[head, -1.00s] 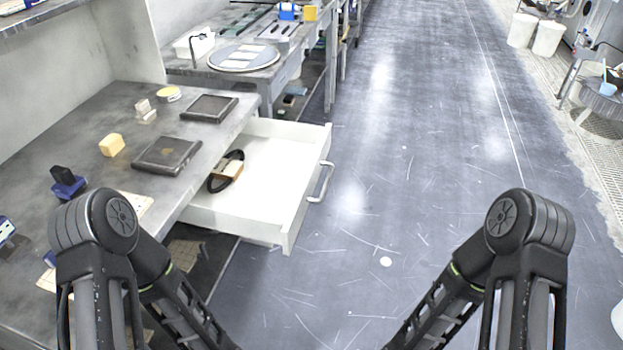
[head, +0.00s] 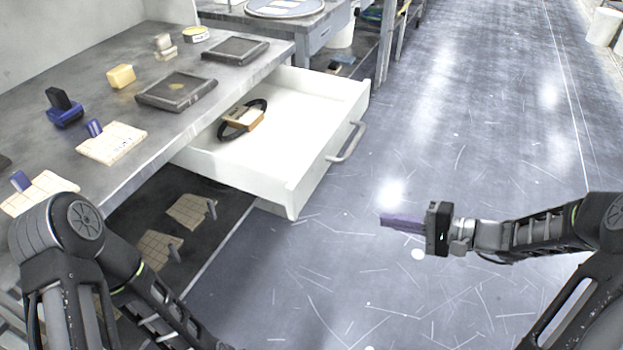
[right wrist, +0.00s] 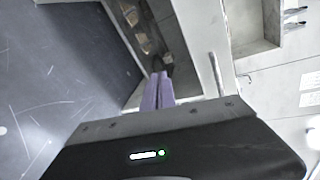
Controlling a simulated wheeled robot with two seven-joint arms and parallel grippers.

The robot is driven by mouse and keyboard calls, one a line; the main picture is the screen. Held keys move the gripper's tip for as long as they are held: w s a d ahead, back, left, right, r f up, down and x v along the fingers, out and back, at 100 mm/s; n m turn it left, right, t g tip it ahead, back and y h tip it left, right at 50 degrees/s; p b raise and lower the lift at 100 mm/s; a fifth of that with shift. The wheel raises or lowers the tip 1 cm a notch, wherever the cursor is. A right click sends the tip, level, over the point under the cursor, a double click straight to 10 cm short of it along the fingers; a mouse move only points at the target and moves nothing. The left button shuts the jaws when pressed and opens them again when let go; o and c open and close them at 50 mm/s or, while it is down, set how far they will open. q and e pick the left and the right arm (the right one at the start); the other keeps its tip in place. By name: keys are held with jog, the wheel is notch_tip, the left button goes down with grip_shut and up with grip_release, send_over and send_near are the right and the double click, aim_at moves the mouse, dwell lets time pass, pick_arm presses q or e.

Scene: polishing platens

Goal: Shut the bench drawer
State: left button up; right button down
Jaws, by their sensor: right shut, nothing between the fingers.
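The bench drawer (head: 285,135) is white and stands pulled out from the grey bench (head: 130,60). Its grey bar handle (head: 346,142) is on the front panel. A brown block with a black strap (head: 243,119) lies inside. My right gripper (head: 384,220) is over the floor to the right of the drawer front, apart from it, with its purple fingers together and empty. The fingers also show in the right wrist view (right wrist: 159,90), with a pale bar that looks like the handle (right wrist: 216,74) to their right. My left arm shows at the lower left, but its gripper is out of view.
On the bench are dark square plates (head: 177,91), a yellow block (head: 121,76), a blue and black item (head: 63,107) and pale boards (head: 112,142). More boards (head: 192,210) lie below the bench. The floor right of the drawer is open.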

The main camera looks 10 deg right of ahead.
notch_tip(320, 180, up, 7)
jog(key=a+n+t+y, duration=0.1)
jog(key=n+y, duration=0.2)
jog(key=shift+w+r, duration=0.15)
jog(key=shift+w, duration=0.25)
jog(key=shift+a, duration=0.2)
send_near(316, 173)
jog(key=x, duration=0.6)
jog(key=shift+w+a, duration=0.3)
